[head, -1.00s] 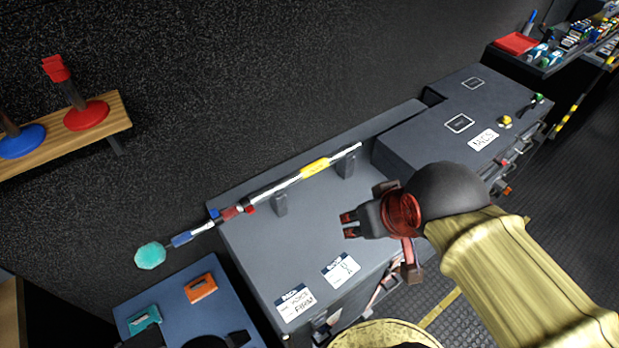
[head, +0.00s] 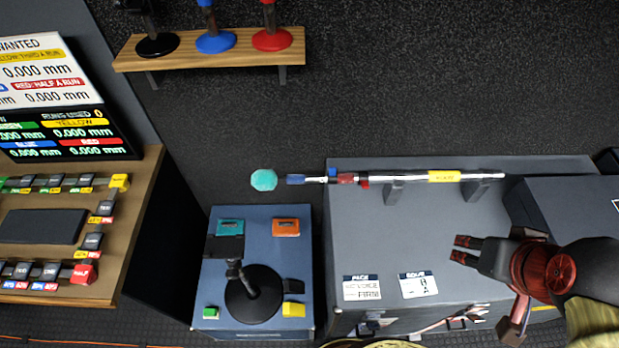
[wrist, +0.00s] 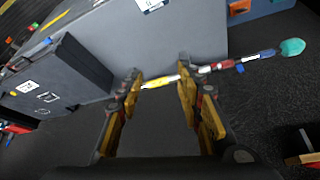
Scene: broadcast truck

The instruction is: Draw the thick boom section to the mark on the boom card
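The boom (head: 412,178) lies level across two dark rests along the back of the grey case. It has a thick silver section with a yellow grip (head: 444,176), a red collar (head: 346,178), a blue collar (head: 296,180) and a teal foam tip (head: 264,180) at the left end. The boom card (head: 417,284), white with a dark heading, lies on the case front beside a second card (head: 361,287); its mark is too small to read. My gripper (head: 460,250) is open and empty, in front of the boom and apart from it. The wrist view shows its fingers (wrist: 158,90) spread, with the boom beyond.
A blue box (head: 262,220) with a black stick stands left of the case. A wooden console (head: 135,230) with buttons and screens is at far left. A shelf (head: 190,48) with coloured stands hangs above. A dark raised case (head: 570,205) stands at the right.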

